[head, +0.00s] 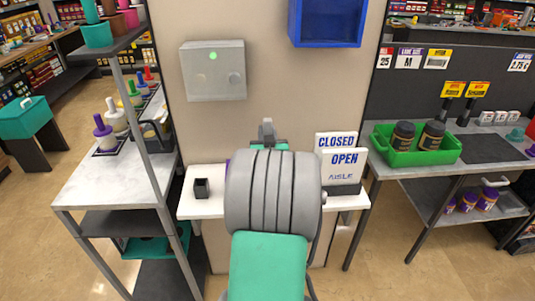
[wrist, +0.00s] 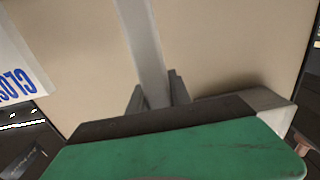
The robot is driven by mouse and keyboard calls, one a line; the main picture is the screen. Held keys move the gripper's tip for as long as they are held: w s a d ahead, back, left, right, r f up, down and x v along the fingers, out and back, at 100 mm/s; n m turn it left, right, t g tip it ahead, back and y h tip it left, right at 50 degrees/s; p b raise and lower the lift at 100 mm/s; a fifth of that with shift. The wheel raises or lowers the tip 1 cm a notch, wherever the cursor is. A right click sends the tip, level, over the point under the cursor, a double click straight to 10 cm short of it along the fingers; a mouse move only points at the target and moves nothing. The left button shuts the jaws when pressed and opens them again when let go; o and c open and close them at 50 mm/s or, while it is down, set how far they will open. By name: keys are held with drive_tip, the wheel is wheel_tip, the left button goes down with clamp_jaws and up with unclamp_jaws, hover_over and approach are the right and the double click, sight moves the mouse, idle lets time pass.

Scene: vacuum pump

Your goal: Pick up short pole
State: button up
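A grey pole (wrist: 142,40) runs from the top edge of the wrist view down between the two dark fingers of my gripper (wrist: 158,92). The fingers lie close against both of its sides and look shut on it. The far end of the pole is outside the wrist view. In the head view, the tip of my gripper (head: 267,130) shows just above my thick grey wrist, in front of the beige wall. My arm hides most of the pole there.
A white shelf table (head: 205,206) stands behind my arm, with a small black cup (head: 202,188) and CLOSED/OPEN signs (head: 342,165) on it. A grey box (head: 213,70) with a green light and a blue bin (head: 326,22) are on the wall. A green tray (head: 415,146) stands right.

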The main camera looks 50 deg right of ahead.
clamp_jaws()
idle(0.8)
